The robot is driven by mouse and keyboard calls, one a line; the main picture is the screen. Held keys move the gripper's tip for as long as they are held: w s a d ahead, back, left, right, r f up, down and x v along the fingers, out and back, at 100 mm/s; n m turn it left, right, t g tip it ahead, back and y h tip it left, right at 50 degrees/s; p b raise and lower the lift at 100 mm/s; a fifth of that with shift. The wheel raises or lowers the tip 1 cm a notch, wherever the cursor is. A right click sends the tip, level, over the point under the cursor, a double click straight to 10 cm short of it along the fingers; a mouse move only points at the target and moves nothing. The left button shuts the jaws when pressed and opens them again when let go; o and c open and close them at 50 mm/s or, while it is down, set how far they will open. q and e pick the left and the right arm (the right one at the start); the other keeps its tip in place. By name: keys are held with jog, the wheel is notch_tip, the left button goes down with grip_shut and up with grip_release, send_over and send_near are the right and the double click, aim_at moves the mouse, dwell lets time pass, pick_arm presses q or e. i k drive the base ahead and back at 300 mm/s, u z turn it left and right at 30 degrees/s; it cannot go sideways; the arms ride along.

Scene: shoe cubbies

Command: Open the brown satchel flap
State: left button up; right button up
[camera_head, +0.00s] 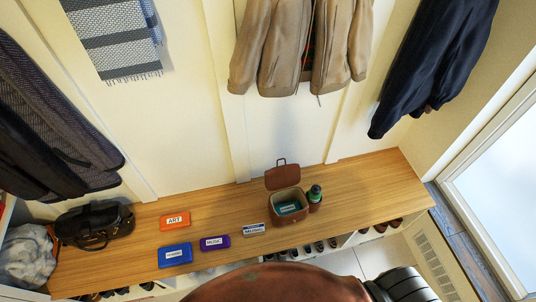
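The brown satchel (273,204) stands upright on the wooden bench, right of the middle in the head view. Its flap (282,177) is raised and leans back toward the wall, with a dark handle loop above it. A teal labelled item (288,208) lies inside. A dark green bottle (315,193) stands at the satchel's right side, in what looks like a brown side holder. Neither of my grippers shows, and nothing is seen touching the satchel.
On the bench (365,190) lie an orange ART case (175,220), a blue case (175,255), a purple MUSIC case (214,243) and a white-and-blue labelled case (254,229). A black bag (95,225) sits left. Coats hang above. The bench right of the bottle is clear.

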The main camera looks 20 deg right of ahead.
aim_at(277, 178)
jog(key=u, duration=2.05)
jog(key=k, duration=1.25)
jog(key=z, duration=1.55)
jog(key=i, duration=0.5)
jog(key=u, duration=0.05)
